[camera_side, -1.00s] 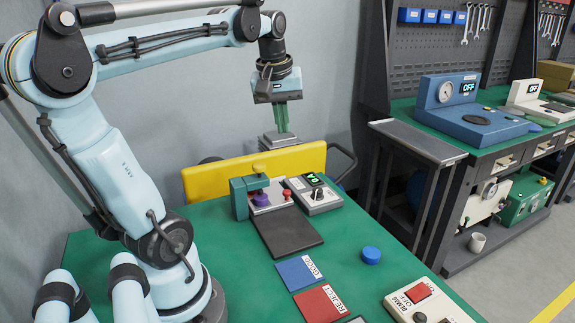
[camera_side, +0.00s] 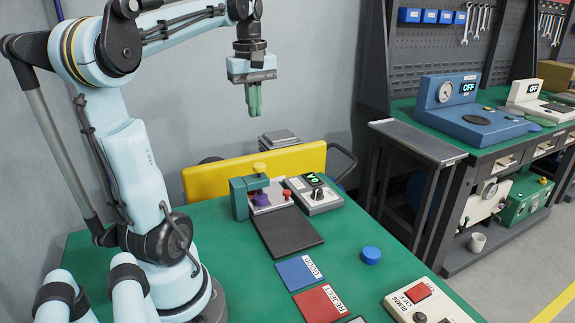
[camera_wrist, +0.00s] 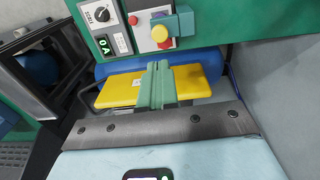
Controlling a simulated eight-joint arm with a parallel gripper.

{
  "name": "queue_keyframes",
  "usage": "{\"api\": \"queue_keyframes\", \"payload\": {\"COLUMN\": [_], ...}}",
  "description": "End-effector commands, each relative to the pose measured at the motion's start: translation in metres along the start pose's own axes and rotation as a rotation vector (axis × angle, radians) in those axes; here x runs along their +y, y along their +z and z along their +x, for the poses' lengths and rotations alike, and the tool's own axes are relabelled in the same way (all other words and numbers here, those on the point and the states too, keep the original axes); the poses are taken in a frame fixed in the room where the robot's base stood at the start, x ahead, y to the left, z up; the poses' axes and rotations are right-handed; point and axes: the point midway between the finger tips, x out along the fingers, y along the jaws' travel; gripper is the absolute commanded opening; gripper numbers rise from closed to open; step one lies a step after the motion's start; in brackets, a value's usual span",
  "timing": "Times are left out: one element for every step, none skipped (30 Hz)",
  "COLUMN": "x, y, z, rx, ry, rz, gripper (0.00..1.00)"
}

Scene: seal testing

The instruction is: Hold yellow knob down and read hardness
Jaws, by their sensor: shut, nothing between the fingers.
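The yellow knob (camera_side: 259,167) stands on top of a small teal press (camera_side: 241,196) at the back of the green table. A purple part (camera_side: 260,199) sits under the press arm. In the wrist view the yellow knob (camera_wrist: 160,30) is near the top, just beyond my fingertips. A grey meter box (camera_side: 316,198) with a lit green display (camera_side: 314,180) stands beside the press; the display (camera_wrist: 104,46) also shows in the wrist view, its reading too small to be sure of. My gripper (camera_side: 255,114) is shut and empty, pointing down, high above the knob and apart from it.
A red knob (camera_side: 287,193) is close beside the press. A yellow panel (camera_side: 305,158) stands behind the table edge. A dark plate (camera_side: 288,233), blue pad (camera_side: 294,272), red REJECT pad (camera_side: 322,303) and blue puck (camera_side: 371,255) lie in front. The air around my gripper is clear.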

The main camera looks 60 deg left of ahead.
Motion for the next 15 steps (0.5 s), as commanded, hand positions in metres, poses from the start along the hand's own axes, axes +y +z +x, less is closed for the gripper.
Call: {"api": "queue_keyframes", "payload": {"x": [0.0,0.0,0.0,0.0,0.0,0.0,0.0,0.0,0.0,0.0,0.0,0.0,0.0,0.0,0.0], "y": [0.0,0.0,0.0,0.0,0.0,0.0,0.001,0.0,0.0,0.0,0.0,0.001,0.0,0.0,0.0], "z": [0.007,0.012,0.018,0.022,0.027,0.033,0.038,0.043,0.049,0.053,0.058,0.064,0.069,0.073,0.079], "rx": [0.0,0.0,0.0,0.0,0.0,0.0,0.0,0.0,0.0,0.0,0.0,0.0,0.0,0.0,0.0], "ry": [0.0,0.0,0.0,0.0,0.0,0.0,0.0,0.0,0.0,0.0,0.0,0.0,0.0,0.0,0.0], "rz": [0.001,0.001,0.001,0.001,0.001,0.001,0.001,0.001,0.001,0.001,0.001,0.001,0.001,0.001,0.001], "gripper": [0.0,0.0,0.0,0.0,0.0,0.0,0.0,0.0,0.0,0.0,0.0,0.0,0.0,0.0,0.0]}}
